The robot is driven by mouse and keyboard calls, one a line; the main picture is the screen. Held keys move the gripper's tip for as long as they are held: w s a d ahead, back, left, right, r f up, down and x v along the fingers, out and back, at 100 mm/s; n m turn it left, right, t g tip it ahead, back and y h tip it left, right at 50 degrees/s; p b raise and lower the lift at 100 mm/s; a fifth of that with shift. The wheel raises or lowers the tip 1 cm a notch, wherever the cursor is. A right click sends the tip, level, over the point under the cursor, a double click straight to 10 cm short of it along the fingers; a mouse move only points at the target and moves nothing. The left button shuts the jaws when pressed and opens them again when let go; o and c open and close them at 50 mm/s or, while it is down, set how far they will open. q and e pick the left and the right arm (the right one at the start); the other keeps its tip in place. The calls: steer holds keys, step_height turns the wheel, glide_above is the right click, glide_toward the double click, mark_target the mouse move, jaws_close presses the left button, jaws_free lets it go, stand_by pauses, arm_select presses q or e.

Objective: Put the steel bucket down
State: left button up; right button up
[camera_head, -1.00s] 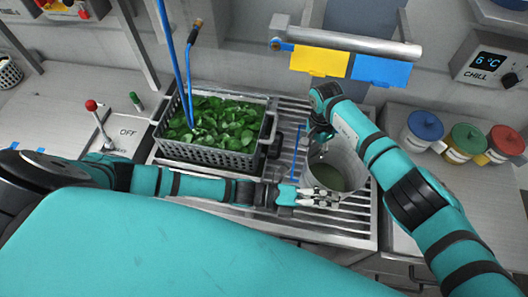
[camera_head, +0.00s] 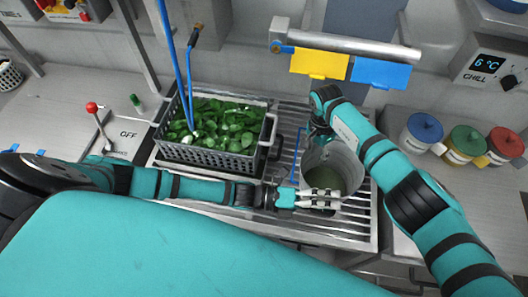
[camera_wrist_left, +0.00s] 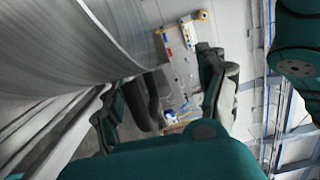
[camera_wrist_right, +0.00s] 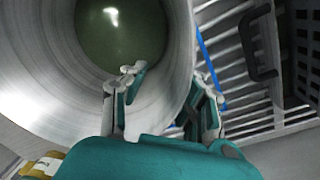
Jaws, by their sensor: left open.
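The steel bucket (camera_head: 345,158) is over the slatted steel grate, with dark greenish liquid (camera_head: 325,180) inside. I cannot tell whether its base touches the grate. My right gripper (camera_head: 322,137) is at its far-left rim. In the right wrist view one finger is over the bucket's inside and the other is outside its wall (camera_wrist_right: 165,112). Whether those fingers pinch the wall is not clear. My left gripper (camera_head: 322,199) is open at the bucket's near side, low down. In the left wrist view the bucket wall (camera_wrist_left: 75,40) fills the upper left, beside the fingers.
The slatted grate (camera_head: 357,226) has bare slats around the bucket. A grey perforated basket (camera_head: 205,155) of green leaves stands to the left. Blue, green and red lidded jars (camera_head: 424,130) stand at right. A steel rail (camera_head: 350,42) with yellow and blue tags is behind.

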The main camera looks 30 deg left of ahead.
arm_select(q)
steer(key=v, duration=1.2)
arm_select(e)
steer(key=shift+o, duration=0.4)
steer(key=o, duration=0.7)
steer(key=shift+r, duration=0.1)
steer(key=r, duration=0.8)
steer(key=a+r, duration=0.1)
steer(key=r, duration=0.2)
steer(key=shift+w+r, duration=0.35)
steer(key=shift+r, duration=0.05)
steer(key=shift+f, duration=0.1)
